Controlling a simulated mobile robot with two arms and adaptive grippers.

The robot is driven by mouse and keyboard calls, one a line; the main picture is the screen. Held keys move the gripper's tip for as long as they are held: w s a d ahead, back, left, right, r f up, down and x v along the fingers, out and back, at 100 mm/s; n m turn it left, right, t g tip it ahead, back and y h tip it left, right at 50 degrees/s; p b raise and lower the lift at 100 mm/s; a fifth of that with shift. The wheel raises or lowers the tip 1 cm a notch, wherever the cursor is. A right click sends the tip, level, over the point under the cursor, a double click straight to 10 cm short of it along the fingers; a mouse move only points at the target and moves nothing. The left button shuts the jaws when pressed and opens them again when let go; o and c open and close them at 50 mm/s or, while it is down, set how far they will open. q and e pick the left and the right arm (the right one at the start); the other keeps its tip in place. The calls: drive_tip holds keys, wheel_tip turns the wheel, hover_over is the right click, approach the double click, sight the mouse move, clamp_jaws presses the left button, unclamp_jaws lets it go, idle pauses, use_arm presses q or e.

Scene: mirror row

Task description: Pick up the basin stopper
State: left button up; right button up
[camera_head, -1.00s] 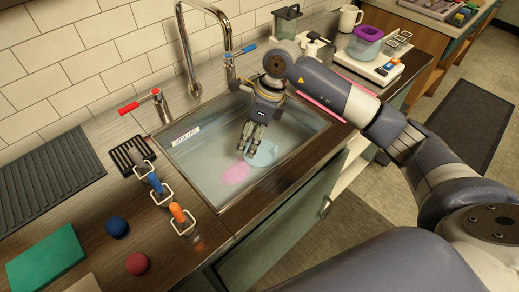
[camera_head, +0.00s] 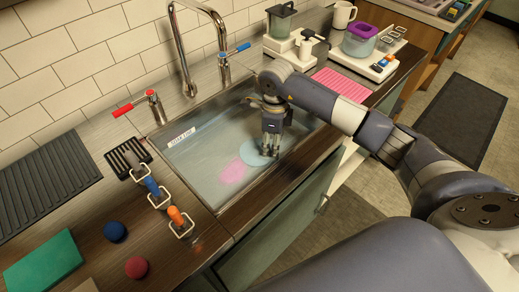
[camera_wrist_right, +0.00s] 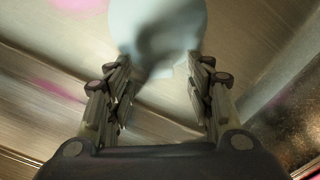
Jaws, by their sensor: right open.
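In the sink basin (camera_head: 192,165) lie a pale blue disc (camera_head: 256,154) and a pink, blurry-edged oval (camera_head: 232,172). I cannot tell for sure which is the basin stopper, as both look flat and soft-edged, as if under water. My right gripper (camera_head: 270,152) points down into the basin at the right edge of the pale blue disc. In the right wrist view its fingers (camera_wrist_right: 160,88) are apart with nothing held. The pale blue disc (camera_wrist_right: 158,25) shows just beyond the fingertips, partly shadowed; contact cannot be told. My left gripper is out of view.
A tall faucet (camera_head: 180,50) with red (camera_head: 128,107) and blue (camera_head: 236,49) handles stands behind the basin. Blue and orange-handled items (camera_head: 176,217), two balls (camera_head: 136,267) and a green block (camera_head: 42,259) lie left and front. A pink mat (camera_head: 341,84) lies right.

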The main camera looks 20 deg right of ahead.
wheel_tip(320, 180, down, 2)
drive_tip(key=shift+f, duration=0.1)
clamp_jaws()
